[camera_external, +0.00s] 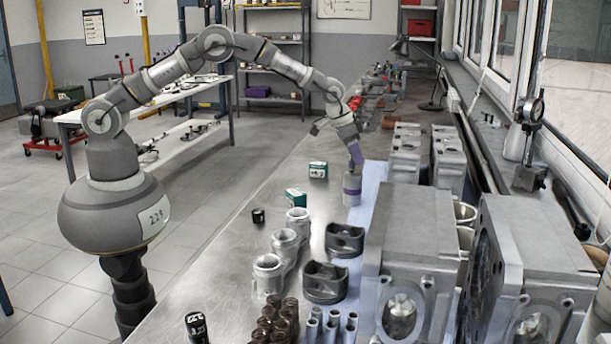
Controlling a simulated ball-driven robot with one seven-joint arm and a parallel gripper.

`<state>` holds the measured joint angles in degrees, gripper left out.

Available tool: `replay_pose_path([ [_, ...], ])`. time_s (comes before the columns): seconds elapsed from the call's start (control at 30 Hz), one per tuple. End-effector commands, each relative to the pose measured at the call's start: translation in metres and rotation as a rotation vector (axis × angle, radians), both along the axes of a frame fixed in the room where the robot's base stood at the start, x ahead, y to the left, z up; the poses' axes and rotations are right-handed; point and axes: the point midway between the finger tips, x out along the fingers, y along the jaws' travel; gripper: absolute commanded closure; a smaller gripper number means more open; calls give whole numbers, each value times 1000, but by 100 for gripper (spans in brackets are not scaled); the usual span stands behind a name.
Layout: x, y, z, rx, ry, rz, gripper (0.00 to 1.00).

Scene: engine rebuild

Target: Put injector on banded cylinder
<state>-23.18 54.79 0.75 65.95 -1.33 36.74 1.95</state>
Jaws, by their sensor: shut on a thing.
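The injector is slightly tilted. Its lower end is right at the top of the banded cylinder (352,190), a pale grey upright cylinder with a purple band. I cannot tell whether the two touch. The cylinder stands on the bench at the left edge of a light blue strip. The fingertips are too small to make out clearly.
Large grey engine blocks (415,230) stand to the right. Two dark pistons (325,282), pale metal housings (268,275) and brown springs (275,325) are in front.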

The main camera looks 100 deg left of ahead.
Motion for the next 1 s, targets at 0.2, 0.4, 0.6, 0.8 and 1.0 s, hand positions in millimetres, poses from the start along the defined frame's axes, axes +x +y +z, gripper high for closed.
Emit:
replay_pose_path([
  [0.2, 0, 0, -3, 0, 0, 0, 46],
  [0.4, 0, 0, -2, 0, 0, 0, 46],
  [0.6, -3, -1, 10, 0, -1, 0, 46],
  [0.8, -18, -8, 52, 1, -3, 0, 46],
  [1.0, -34, -14, 91, 1, -2, 0, 46],
])
